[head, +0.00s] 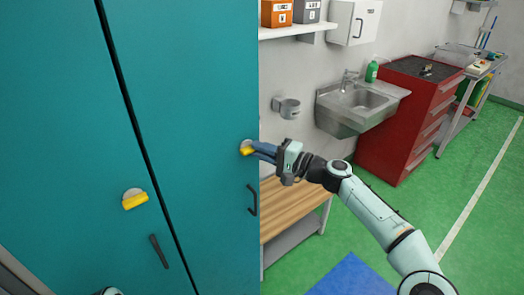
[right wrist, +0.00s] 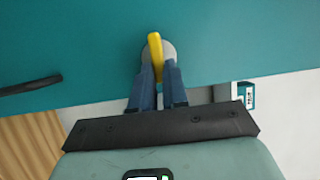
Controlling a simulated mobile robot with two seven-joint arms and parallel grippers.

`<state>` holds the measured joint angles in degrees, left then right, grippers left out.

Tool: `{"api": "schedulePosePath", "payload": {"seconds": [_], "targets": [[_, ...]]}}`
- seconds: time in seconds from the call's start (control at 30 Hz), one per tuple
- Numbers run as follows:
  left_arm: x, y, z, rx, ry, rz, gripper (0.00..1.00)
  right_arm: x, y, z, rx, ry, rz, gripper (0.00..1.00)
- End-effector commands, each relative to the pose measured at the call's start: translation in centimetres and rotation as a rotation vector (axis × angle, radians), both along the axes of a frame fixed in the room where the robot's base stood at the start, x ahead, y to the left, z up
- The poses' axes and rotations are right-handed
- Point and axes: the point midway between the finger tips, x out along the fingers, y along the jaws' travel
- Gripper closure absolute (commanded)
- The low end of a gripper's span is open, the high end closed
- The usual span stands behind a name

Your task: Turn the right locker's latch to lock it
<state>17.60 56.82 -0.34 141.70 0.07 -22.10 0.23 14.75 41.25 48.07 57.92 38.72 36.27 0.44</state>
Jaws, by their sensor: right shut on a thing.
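The right locker (head: 215,90) is a tall teal door on the right of the dark seam. Its yellow latch (head: 246,151) sits on a round grey plate near the door's right edge. My right gripper (head: 255,150) is shut on this latch, its blue fingers on either side of it. In the right wrist view the latch (right wrist: 155,52) stands between the fingertips (right wrist: 159,75), in front of the grey plate. The left locker (head: 60,120) has its own yellow latch (head: 135,201), slightly tilted. My left gripper is not in view.
A dark handle (head: 252,200) is on the right locker below its latch, and another (head: 158,251) on the left one. A wooden bench (head: 290,205), a sink (head: 355,104) and a red tool cabinet (head: 405,120) stand to the right. Green floor is open there.

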Motion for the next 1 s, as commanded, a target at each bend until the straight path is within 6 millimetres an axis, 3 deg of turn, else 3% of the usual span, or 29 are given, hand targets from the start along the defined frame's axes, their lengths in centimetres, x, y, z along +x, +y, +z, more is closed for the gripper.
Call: {"api": "schedulePosePath", "payload": {"seconds": [0.07,0.1,0.13,0.17,0.57,1.0], "targets": [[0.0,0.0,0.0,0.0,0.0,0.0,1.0,0.0,0.0,0.1,0.004,0.002,-0.001,1.0],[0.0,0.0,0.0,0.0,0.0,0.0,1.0,0.0,0.0,0.1,0.004,0.002,-0.001,0.73],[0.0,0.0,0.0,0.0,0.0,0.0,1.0,0.0,0.0,0.1,0.003,0.002,-0.001,0.63],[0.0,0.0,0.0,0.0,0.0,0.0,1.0,0.0,0.0,0.1,0.003,0.002,-0.001,0.61],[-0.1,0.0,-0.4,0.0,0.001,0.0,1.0,-0.4,-0.8,-0.1,0.0,0.0,-0.001,0.61],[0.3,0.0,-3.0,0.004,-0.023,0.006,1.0,-5.2,-8.6,-0.3,-0.003,0.001,-0.005,0.61]]}}
